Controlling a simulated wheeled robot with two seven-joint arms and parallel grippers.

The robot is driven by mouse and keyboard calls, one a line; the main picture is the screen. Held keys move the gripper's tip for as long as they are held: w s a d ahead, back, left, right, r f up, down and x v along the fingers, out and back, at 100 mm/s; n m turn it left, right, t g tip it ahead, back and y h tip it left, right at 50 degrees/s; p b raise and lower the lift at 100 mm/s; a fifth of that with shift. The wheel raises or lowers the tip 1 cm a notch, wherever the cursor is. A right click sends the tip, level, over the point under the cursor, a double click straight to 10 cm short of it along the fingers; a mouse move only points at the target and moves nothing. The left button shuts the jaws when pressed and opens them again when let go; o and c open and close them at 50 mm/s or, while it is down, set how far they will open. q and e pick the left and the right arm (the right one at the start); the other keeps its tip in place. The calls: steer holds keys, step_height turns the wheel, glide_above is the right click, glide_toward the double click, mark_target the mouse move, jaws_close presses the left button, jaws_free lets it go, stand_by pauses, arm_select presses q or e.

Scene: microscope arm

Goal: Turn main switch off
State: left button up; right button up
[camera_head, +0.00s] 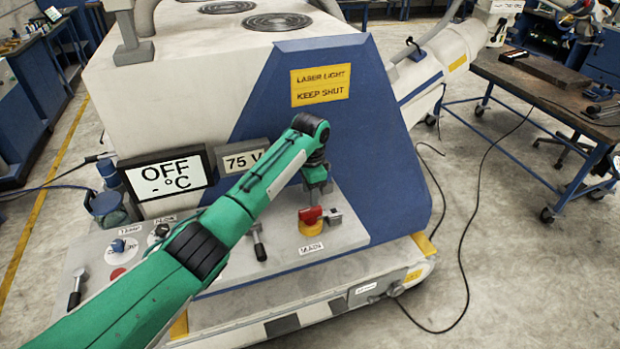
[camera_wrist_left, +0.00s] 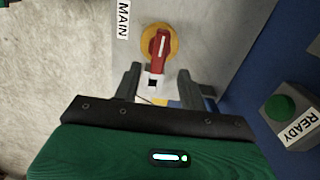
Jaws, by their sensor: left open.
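The main switch is a red handle (camera_head: 311,214) on a round yellow plate (camera_head: 311,227), with a MAIN label (camera_head: 311,248) below it on the sloped grey panel. In the left wrist view the red handle (camera_wrist_left: 157,50) lies ahead of my fingertips, its long side running nearly up and down the picture. My left gripper (camera_head: 322,192) is over the panel, just above the switch. In the left wrist view my left gripper (camera_wrist_left: 157,75) has its fingers apart, one on each side of the handle's near end. Contact cannot be told. My right gripper is out of view.
A display (camera_head: 167,176) reads OFF, beside a 75 V sign (camera_head: 243,161). Levers (camera_head: 258,241) and knobs (camera_head: 118,246) stand on the panel to the left. A green READY button (camera_wrist_left: 280,107) sits right of my fingers in the wrist view.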

mark_target(310, 210)
arm_select(q)
step_height(310, 210, up, 7)
steer(key=b, duration=0.1)
steer(key=shift+s+f, duration=0.1)
steer(key=shift+f, duration=0.05)
stand_by(0.4)
